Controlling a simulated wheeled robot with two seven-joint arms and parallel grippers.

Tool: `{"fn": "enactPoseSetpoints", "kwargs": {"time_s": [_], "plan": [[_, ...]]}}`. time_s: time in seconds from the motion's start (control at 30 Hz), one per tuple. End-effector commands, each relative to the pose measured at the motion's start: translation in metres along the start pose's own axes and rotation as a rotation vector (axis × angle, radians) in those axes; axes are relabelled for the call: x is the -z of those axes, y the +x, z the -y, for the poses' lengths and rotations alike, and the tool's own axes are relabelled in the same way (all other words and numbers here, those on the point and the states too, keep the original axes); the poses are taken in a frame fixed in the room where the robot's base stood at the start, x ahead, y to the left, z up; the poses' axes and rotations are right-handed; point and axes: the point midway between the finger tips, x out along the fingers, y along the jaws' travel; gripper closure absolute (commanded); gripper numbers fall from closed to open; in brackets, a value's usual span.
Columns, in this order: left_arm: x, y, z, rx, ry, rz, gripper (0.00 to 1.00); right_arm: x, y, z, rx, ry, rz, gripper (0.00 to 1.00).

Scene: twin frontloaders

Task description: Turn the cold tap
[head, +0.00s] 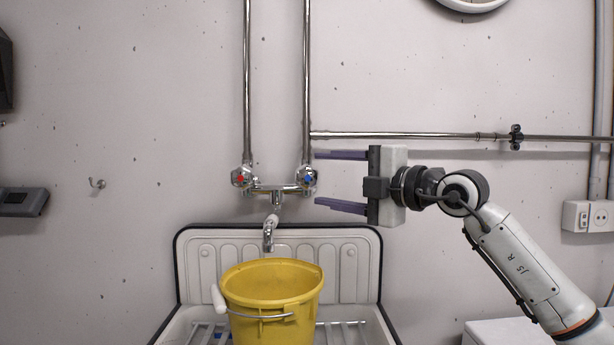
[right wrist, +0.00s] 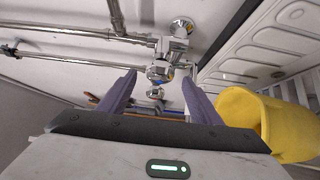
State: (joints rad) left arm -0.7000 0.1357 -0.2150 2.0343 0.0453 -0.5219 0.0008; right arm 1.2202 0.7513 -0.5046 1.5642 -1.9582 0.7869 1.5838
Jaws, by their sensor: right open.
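The cold tap (head: 308,179) is a chrome knob with a blue mark, on the right end of the wall mixer (head: 277,190). The hot tap (head: 241,177) with a red mark is on the left end. My right gripper (head: 341,181) is open and empty, its two purple fingers just to the right of the cold tap, one higher and one lower than it. In the right wrist view the cold tap (right wrist: 160,73) shows ahead, between the two fingers. I cannot tell whether either finger touches it. My left gripper is not in view.
A yellow bucket (head: 270,289) stands in the white sink (head: 190,262) below the spout (head: 269,233). Chrome pipes run up the wall, and one horizontal pipe (head: 420,136) passes just above my right gripper. A socket box (head: 588,216) is at the far right.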

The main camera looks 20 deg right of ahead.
Motion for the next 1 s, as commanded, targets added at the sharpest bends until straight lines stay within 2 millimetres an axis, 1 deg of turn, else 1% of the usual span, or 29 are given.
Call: {"fn": "enactPoseSetpoints", "kwargs": {"time_s": [0.03,0.1,0.2,0.3,0.47,0.7,0.93,0.97,1.0], "plan": [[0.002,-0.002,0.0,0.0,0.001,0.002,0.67,0.002,0.011,-0.003,-0.001,0.003,-0.003,0.42],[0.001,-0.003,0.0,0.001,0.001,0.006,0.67,0.001,0.023,-0.002,-0.001,0.002,-0.003,0.42],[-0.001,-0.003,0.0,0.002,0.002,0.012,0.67,0.001,0.038,-0.002,-0.001,0.001,-0.002,0.42],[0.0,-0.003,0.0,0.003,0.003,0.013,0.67,0.001,0.049,-0.002,-0.002,0.001,-0.002,0.42],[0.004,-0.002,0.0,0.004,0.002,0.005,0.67,0.001,0.056,-0.001,-0.002,-0.002,-0.001,0.42],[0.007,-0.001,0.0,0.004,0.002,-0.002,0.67,0.001,0.057,0.0,-0.002,-0.001,-0.002,0.42],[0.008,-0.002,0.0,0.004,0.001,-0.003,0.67,0.001,0.057,0.0,-0.002,-0.001,-0.001,0.8],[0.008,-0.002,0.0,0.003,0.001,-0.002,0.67,0.001,0.057,0.0,-0.002,-0.001,-0.001,0.83],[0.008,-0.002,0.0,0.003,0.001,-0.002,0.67,0.001,0.057,0.0,-0.001,-0.001,-0.001,0.83]]}}
